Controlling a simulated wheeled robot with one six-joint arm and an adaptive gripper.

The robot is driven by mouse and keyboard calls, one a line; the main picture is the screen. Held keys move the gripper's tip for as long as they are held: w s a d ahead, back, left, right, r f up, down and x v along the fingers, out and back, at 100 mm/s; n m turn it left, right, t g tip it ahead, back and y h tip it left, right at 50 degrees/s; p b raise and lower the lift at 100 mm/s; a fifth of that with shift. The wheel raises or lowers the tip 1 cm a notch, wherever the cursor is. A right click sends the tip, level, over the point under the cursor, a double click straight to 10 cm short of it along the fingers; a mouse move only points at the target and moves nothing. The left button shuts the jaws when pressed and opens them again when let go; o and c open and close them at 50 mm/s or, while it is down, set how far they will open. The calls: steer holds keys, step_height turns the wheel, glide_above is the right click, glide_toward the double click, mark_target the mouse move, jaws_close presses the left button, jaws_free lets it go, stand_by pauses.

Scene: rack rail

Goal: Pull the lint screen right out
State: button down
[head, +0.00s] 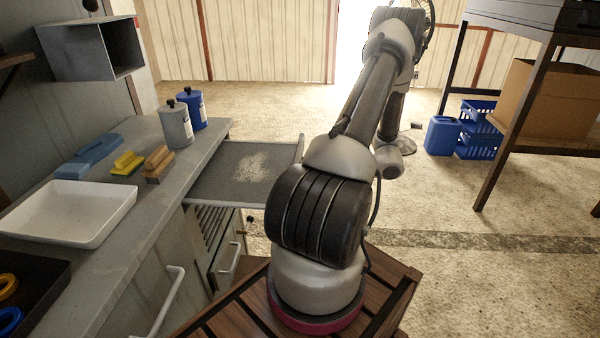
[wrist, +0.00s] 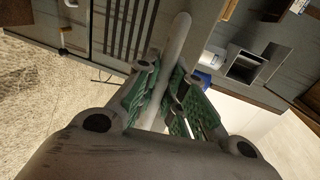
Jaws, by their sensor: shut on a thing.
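The lint screen (head: 225,185) is a flat grey tray with a raised rim and a pale patch of lint on it. In the head view it juts out level from the counter's right side; whether its inner end is still in the slot is hidden by the counter edge. In the wrist view my gripper (wrist: 165,82) has its green-padded fingers closed around a pale grey bar (wrist: 178,37), seemingly the screen's handle. In the head view my arm hides the gripper and the screen's near right corner.
The counter (head: 180,195) holds a white tray (head: 60,190), brushes (head: 128,163) and two canisters (head: 176,125). A slatted vent (head: 210,235) and cabinet handle (head: 170,300) are below. Open floor lies beyond the screen; a table (head: 490,150) with a carton (head: 545,105) stands at right.

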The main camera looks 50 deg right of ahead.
steer(key=shift+s+d, duration=0.1)
steer(key=shift+s, duration=0.05)
steer(key=c, duration=1.5)
jaws_free()
steer(key=v, duration=1.2)
steer(key=shift+f, duration=0.1)
